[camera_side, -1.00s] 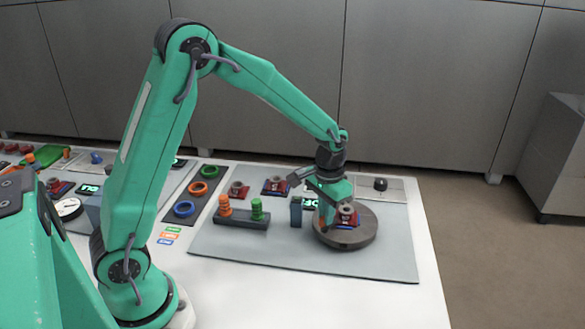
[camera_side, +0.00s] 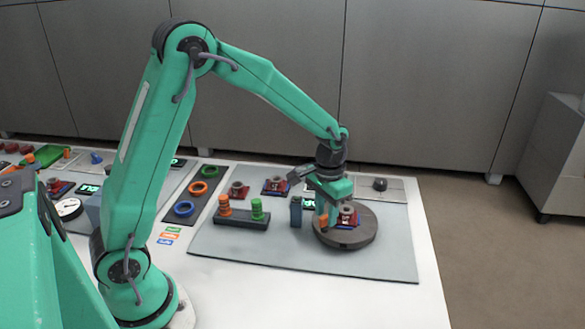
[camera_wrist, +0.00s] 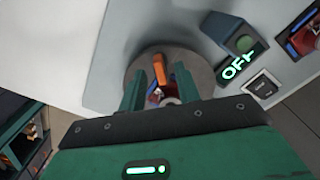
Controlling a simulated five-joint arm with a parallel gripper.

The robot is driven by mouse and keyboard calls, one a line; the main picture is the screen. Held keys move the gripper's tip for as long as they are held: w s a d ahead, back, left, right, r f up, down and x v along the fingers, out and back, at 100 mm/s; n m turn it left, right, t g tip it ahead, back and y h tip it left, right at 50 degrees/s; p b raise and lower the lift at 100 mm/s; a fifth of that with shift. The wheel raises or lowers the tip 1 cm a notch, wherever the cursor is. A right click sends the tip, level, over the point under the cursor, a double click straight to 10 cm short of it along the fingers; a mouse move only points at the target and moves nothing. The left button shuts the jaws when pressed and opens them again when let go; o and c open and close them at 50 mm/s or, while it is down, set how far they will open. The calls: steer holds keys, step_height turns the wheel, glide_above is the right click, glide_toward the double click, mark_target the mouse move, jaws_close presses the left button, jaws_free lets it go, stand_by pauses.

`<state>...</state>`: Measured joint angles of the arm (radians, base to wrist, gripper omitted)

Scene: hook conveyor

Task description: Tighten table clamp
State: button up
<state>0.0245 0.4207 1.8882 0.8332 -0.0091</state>
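The round grey table (camera_side: 345,240) stands on the mat at the right in the side view; it also shows in the wrist view (camera_wrist: 200,72). An orange clamp handle (camera_side: 323,223) stands at its left side, and in the wrist view the orange piece (camera_wrist: 160,70) points away from me. A red and blue part with a grey ring (camera_side: 347,215) sits on the table beside it, mostly hidden in the wrist view. My gripper (camera_side: 330,205) is just above the handle. In the wrist view its green fingers (camera_wrist: 158,88) are apart, with gaps on both sides of the orange piece.
A dark block with orange and green pegs (camera_side: 240,222) and a blue-grey post (camera_side: 296,212) stand left of the table. A lit display reading OFF (camera_wrist: 238,66) is close by. Red parts (camera_side: 275,186) lie behind. The mat's front (camera_side: 300,262) is clear.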

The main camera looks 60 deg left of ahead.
mark_target(324, 217)
steer(key=shift+r, duration=3.75)
steer(key=shift+s+r, duration=0.2)
steer(key=shift+r, duration=0.1)
steer(key=s+r+t, duration=0.2)
steer(key=s+r, duration=0.2)
steer(key=s, duration=0.6)
steer(key=s+a+r+t, duration=0.1)
steer(key=s+r+t, duration=0.2)
steer(key=s, duration=0.7)
steer(key=shift+s+r+t, duration=0.3)
steer(key=shift+s+r, duration=0.1)
steer(key=shift+r, duration=0.5)
